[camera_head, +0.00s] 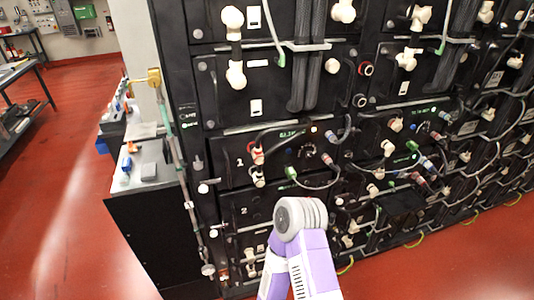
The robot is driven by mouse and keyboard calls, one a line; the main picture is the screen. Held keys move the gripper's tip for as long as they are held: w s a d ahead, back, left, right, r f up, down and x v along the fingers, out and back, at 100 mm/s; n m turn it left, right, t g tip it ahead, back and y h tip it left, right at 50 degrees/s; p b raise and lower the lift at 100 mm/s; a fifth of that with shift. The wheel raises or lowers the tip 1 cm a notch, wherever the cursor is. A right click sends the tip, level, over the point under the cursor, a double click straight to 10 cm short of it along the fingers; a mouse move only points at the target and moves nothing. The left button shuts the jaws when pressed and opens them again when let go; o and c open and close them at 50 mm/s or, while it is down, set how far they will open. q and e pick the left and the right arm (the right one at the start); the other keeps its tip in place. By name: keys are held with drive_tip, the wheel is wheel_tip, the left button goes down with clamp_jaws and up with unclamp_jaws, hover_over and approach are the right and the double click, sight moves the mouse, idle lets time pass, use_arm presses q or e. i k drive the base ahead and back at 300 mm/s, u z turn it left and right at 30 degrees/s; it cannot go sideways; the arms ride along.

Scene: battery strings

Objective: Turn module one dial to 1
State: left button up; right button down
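Module one (232,150), a black unit marked with a white "1", sits in the rack left of the middle. A small dark round dial (309,150) with pale marks around it shows on its right side, below a small green display (290,134) and an orange light. The dial's setting is too small to read. A purple and white arm of mine rises from the bottom edge, and its grey joint stands below module one in the picture. I cannot tell which arm it is. Neither gripper's fingers show.
A module marked "2" (229,213) sits below module one. Cables, pale connectors and bars stick out across the rack. A small bench (160,200) with tools stands left of the rack. The red floor (75,160) is open on the left.

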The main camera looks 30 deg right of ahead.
sight(309, 155)
drive_tip(key=z, duration=1.75)
drive_tip(key=k, duration=0.25)
drive_tip(key=u, duration=0.65)
